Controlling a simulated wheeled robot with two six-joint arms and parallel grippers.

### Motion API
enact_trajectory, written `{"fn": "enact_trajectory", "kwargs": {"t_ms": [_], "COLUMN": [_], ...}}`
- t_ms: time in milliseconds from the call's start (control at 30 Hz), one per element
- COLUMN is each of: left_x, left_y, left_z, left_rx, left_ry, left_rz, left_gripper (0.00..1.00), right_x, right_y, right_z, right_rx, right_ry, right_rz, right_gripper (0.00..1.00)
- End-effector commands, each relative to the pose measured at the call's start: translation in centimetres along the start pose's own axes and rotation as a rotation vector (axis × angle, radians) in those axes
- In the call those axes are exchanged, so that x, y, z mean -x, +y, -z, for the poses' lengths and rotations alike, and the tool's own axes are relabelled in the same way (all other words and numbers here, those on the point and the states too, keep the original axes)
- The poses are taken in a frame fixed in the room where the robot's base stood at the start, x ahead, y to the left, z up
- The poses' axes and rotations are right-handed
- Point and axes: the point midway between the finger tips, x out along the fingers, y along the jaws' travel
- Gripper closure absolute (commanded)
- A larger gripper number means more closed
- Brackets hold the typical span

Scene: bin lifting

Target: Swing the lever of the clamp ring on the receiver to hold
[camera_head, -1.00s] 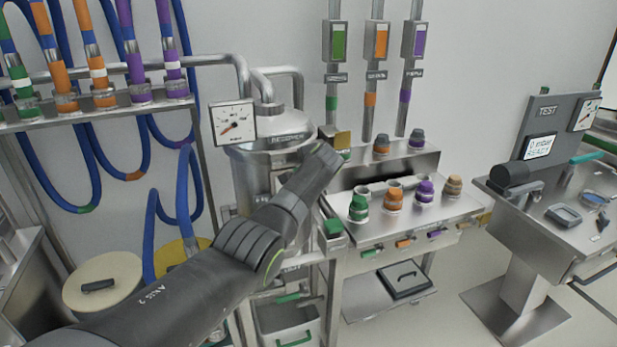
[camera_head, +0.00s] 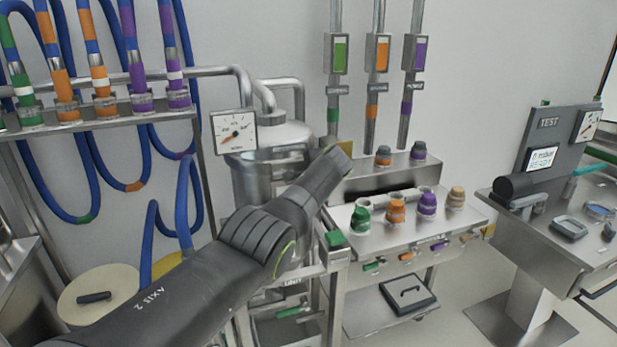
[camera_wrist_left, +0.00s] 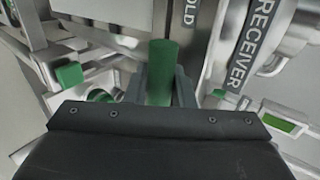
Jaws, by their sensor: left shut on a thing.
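The receiver (camera_head: 262,160) is a steel vessel with a domed lid, left of centre in the head view. My left arm crosses in front of it and hides its right side. In the left wrist view my left gripper (camera_wrist_left: 160,88) is shut on a green cylindrical lever grip (camera_wrist_left: 162,66). Beside it, steel parts carry the lettering RECEIVER (camera_wrist_left: 252,45) and a partly cut-off word ending in OLD (camera_wrist_left: 190,14). The clamp ring itself cannot be made out clearly. The left fingers are hidden in the head view. My right gripper is not in view.
A dial gauge (camera_head: 233,132) stands left of the receiver. A steel bench (camera_head: 400,232) with green, orange, purple and tan capped fittings is to its right. A test stand (camera_head: 540,190) is further right. Blue hoses (camera_head: 188,190) hang at the left.

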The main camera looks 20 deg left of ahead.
Motion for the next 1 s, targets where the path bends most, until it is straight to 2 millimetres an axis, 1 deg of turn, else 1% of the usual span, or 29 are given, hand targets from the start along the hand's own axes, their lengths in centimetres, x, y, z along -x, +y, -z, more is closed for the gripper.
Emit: {"fn": "enact_trajectory", "kwargs": {"t_ms": [33, 67, 133, 200, 633, 1000], "left_x": [0.0, 0.0, 0.0, 0.0, 0.4, 2.5], "left_y": [-0.1, -0.1, -0.1, -0.1, -0.1, -0.2], "left_z": [-0.1, -0.1, -0.1, -0.1, 0.1, 0.1], "left_rx": [-0.003, -0.003, -0.003, -0.002, 0.0, 0.001], "left_ry": [-0.002, -0.002, -0.002, -0.001, 0.001, 0.001], "left_rz": [0.003, 0.003, 0.003, 0.002, 0.003, 0.003], "left_gripper": [1.0, 0.74, 0.65, 0.58, 0.58, 0.58], "right_x": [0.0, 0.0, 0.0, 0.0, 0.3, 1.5], "right_y": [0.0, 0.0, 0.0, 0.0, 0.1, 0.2], "right_z": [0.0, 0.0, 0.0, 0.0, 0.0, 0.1], "right_rx": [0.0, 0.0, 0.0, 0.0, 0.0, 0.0], "right_ry": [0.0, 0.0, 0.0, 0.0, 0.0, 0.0], "right_rz": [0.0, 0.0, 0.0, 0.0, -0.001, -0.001], "right_gripper": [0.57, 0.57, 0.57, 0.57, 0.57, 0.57]}}
